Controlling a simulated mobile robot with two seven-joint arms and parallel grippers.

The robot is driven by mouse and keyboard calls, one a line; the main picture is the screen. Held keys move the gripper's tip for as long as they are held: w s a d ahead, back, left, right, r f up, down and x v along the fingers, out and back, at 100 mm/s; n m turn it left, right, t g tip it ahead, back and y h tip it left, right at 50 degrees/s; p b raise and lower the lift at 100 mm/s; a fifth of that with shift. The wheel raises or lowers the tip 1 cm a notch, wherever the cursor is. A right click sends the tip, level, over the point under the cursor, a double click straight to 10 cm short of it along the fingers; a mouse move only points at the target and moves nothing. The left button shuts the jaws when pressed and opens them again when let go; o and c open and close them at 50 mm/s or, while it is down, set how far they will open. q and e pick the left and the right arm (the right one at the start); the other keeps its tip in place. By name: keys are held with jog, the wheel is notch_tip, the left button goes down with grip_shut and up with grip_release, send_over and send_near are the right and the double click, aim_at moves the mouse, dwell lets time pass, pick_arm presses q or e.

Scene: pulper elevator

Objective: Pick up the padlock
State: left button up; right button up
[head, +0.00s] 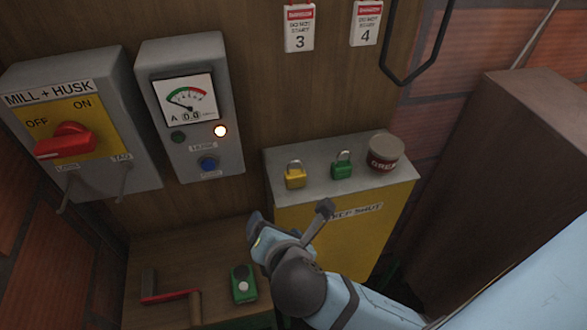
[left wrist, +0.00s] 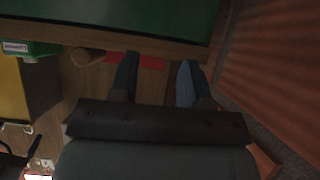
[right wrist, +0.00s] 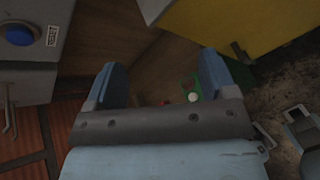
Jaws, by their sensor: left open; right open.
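A yellow padlock (head: 295,176) and a green padlock (head: 341,168) stand on the grey top of the yellow cabinet (head: 342,149) in the head view. Their shackles point up. My right gripper (head: 289,214) is open and empty, in front of the cabinet and lower in the picture than the padlocks, apart from both. In the right wrist view my right gripper (right wrist: 162,75) has its fingers wide apart, with no padlock visible. My left gripper (left wrist: 156,76) is open and empty in the left wrist view; it is outside the head view.
A dark red tin (head: 384,153) stands right of the green padlock. The mill switch box (head: 80,125) and the meter box (head: 190,108) are on the wall at left. A wooden surface below holds a red-barred handle (head: 170,297) and a green button box (head: 243,283).

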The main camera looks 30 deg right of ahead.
jog(key=s+d+r+n+h, duration=0.25)
jog(key=r+n, duration=0.25)
jog(key=r, duration=0.5)
jog(key=h+p, duration=0.1)
send_near(295, 172)
jog(key=x, duration=0.4)
jog(key=shift+w+d+f+t, duration=0.15)
jog(key=shift+w+t, duration=0.15)
jog(key=shift+w, duration=0.4)
jog(key=x, duration=0.1)
jog(key=p+x, duration=0.1)
jog(key=x, duration=0.1)
jog(key=shift+w+d, duration=0.2)
jog(key=shift+d, duration=0.2)
jog(key=shift+w+d+f, duration=0.15)
jog(key=shift+w, duration=0.1)
jog(key=c, duration=1)
pick_arm(q)
jog(key=shift+s+a+r+n, duration=0.15)
jog(key=shift+a+r+n, duration=0.05)
jog(key=shift+r, duration=0.3)
jog(key=shift+s+a+r+n, duration=0.1)
jog(key=shift+a+r+n, duration=0.1)
jog(key=shift+r, duration=0.25)
pick_arm(e)
jog(key=shift+c, duration=0.2)
